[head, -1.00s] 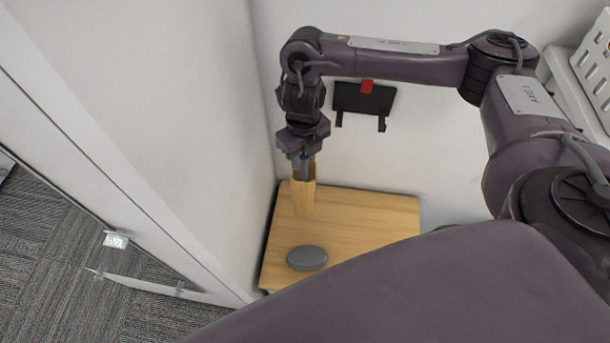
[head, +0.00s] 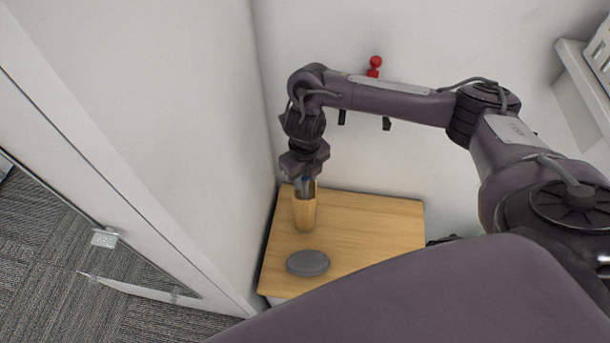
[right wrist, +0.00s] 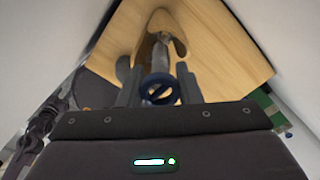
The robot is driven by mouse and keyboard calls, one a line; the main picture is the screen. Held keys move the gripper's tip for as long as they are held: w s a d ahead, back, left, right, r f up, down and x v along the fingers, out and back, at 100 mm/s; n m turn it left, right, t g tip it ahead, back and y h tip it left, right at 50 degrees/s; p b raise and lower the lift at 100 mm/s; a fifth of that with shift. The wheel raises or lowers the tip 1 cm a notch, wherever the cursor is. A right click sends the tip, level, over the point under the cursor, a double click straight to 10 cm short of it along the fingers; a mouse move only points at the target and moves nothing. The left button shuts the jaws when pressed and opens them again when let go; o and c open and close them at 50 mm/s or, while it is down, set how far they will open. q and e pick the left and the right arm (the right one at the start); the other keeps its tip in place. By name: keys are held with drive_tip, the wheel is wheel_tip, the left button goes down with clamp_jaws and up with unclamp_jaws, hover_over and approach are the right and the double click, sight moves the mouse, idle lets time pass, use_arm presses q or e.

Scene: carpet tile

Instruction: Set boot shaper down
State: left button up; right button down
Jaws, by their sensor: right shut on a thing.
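The boot shaper (head: 304,214) is a light wooden piece with a grey and blue upper part, held roughly upright over the wooden top (head: 370,225) of a small cabinet. My right gripper (head: 303,183) is shut on its upper part. In the right wrist view the shaper's blue round end (right wrist: 157,91) sits between the fingers, with the grey shaft and wood beyond it. Its lower end is at or just above the wooden top; I cannot tell whether it touches. My left gripper is not in view.
A grey oval disc (head: 307,263) lies on the wooden top in front of the shaper. White walls stand close at the left and behind. A red knob (head: 375,66) shows on the back wall behind my arm. The right part of the top is clear.

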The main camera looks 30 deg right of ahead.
drive_tip(key=c, duration=1)
unclamp_jaws()
drive_tip(key=shift+f, duration=0.1)
drive_tip(key=shift+c, duration=0.2)
drive_tip(key=shift+r+p, duration=0.35)
wheel_tip(320, 180, up, 11)
drive_tip(key=p, duration=0.4)
drive_tip(key=shift+f, duration=0.15)
drive_tip(key=shift+r, duration=0.45)
